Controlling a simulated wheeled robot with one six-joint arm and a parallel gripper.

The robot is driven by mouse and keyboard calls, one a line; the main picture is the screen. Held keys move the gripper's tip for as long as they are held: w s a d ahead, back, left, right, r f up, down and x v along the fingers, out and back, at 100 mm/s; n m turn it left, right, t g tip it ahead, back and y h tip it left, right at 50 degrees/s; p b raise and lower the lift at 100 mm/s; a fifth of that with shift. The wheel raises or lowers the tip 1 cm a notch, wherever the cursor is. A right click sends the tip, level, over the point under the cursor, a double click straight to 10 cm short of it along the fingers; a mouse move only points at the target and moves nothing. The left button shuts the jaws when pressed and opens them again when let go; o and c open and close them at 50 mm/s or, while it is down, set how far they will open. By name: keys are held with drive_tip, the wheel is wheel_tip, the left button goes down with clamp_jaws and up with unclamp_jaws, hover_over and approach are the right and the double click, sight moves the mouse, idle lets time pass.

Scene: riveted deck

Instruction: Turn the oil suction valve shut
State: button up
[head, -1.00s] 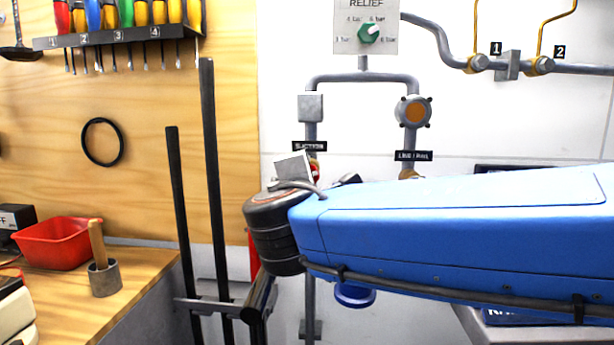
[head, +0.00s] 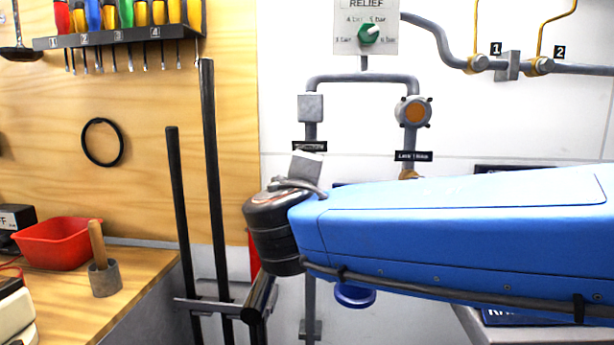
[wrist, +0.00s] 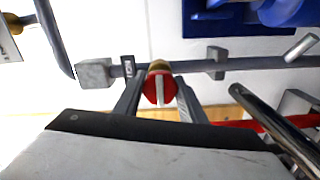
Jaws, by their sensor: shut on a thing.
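The oil suction valve shows in the wrist view as a red handle (wrist: 152,90) with a pale stripe, on a brass body (wrist: 158,66) in a grey pipe. The stripe runs up and down in that view, crosswise to the pipe. My gripper (wrist: 160,94) has one finger on each side of the handle and is shut on it. In the head view the "suction" label (head: 309,146) shows above my wrist. The valve and my fingers are hidden there behind my wrist and blue arm.
A second line with an orange-faced round fitting (head: 416,111) and its own label (head: 413,156) runs to the right. The relief panel with a green knob (head: 369,33) is above. Black upright bars (head: 212,180) stand left of my wrist. A red bin (head: 55,243) sits on the bench.

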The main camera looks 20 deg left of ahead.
drive_tip(key=shift+f, duration=0.1)
drive_tip(key=o, duration=1)
drive_tip(key=shift+o, duration=0.2)
drive_tip(key=v, duration=1.7)
drive_tip(key=shift+s+d, duration=0.15)
drive_tip(key=shift+d, duration=0.05)
